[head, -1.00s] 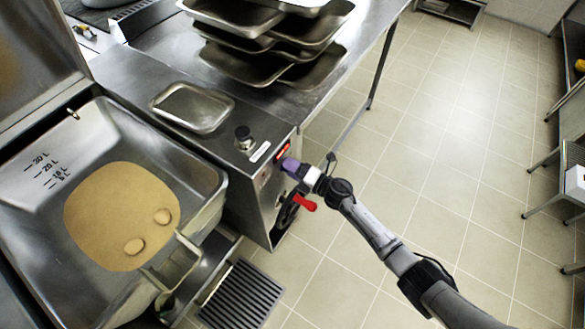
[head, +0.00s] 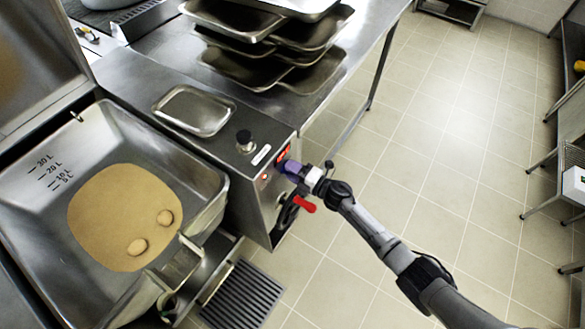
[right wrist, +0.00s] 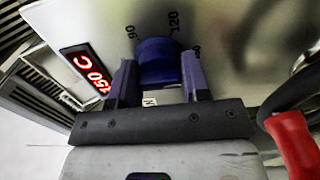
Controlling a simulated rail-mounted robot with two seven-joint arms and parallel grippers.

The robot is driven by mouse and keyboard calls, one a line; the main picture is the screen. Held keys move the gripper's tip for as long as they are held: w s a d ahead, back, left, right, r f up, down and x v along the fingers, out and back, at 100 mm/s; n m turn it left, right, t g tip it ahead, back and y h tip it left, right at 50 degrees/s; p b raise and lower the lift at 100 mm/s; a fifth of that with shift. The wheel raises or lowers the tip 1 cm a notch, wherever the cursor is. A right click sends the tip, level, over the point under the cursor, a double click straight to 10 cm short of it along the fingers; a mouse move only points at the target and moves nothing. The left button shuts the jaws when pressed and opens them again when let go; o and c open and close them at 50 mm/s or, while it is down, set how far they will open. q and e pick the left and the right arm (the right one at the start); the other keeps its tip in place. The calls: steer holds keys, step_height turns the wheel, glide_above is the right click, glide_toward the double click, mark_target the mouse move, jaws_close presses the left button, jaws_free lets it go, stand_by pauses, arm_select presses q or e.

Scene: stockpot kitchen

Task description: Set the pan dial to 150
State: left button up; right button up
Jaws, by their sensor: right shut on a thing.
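The pan dial (right wrist: 158,62) is a blue round knob on the steel front panel, with printed numbers such as 90 and 120 around it. My right gripper (right wrist: 159,82) is shut on it, one finger on each side. The red lit display (right wrist: 88,77) beside the dial appears to read 150 C; its first digit is partly unclear. In the head view my right gripper (head: 288,167) is at the panel and hides most of the dial. The pan (head: 200,205) holds brown liquid with two pale lumps. My left gripper is not in view.
A red-handled lever (head: 305,204) sits just below my right gripper, and its red handle shows in the right wrist view (right wrist: 292,138). A black knob (head: 244,137) and a small tray (head: 193,110) are on top of the console.

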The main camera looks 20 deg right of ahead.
steer(key=o, duration=0.9)
steer(key=shift+c, duration=0.2)
steer(key=p+v, duration=0.2)
steer(key=v, duration=1.1)
steer(key=shift+s+d, duration=0.2)
steer(key=shift+s, duration=0.15)
